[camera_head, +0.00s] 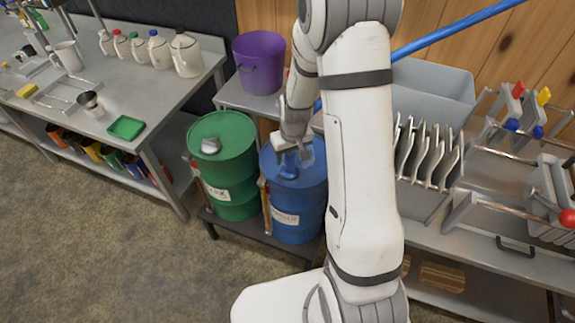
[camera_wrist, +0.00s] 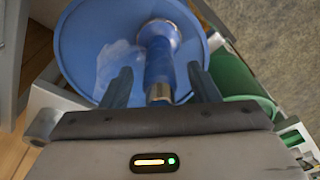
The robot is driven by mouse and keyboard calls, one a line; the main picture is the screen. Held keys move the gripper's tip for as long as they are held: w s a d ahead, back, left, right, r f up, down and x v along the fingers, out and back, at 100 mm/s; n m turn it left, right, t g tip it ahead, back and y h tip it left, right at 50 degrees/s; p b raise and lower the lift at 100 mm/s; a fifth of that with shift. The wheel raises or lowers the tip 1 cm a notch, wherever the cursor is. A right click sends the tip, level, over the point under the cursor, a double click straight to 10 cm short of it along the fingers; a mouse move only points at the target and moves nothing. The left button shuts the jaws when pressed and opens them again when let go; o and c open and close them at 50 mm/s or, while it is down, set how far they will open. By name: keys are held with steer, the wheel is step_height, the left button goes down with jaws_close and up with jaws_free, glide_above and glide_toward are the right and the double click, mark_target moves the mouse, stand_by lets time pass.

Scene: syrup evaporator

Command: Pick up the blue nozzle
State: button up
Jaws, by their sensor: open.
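The blue nozzle (camera_wrist: 158,62) has a blue grip, a rounded bluish end over the drum lid and a metal end towards my gripper. In the wrist view it lies between the two dark fingers of my gripper (camera_wrist: 160,84), with a gap visible on each side. My gripper is open. In the head view my gripper (camera_head: 287,148) is above the blue drum (camera_head: 297,214), and the nozzle (camera_head: 290,165) shows partly at its lid. The blue drum's lid (camera_wrist: 85,40) fills the upper wrist view.
A green drum (camera_head: 228,172) with a metal piece on top stands left of the blue drum. A purple bucket (camera_head: 260,62) stands behind. A rack of metal plates (camera_head: 428,155) is right of my arm. A blue hose (camera_head: 450,32) passes behind my arm.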

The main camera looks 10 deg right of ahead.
steer(key=shift+w+f, duration=0.1)
steer(key=shift+f, duration=0.65)
jaws_close()
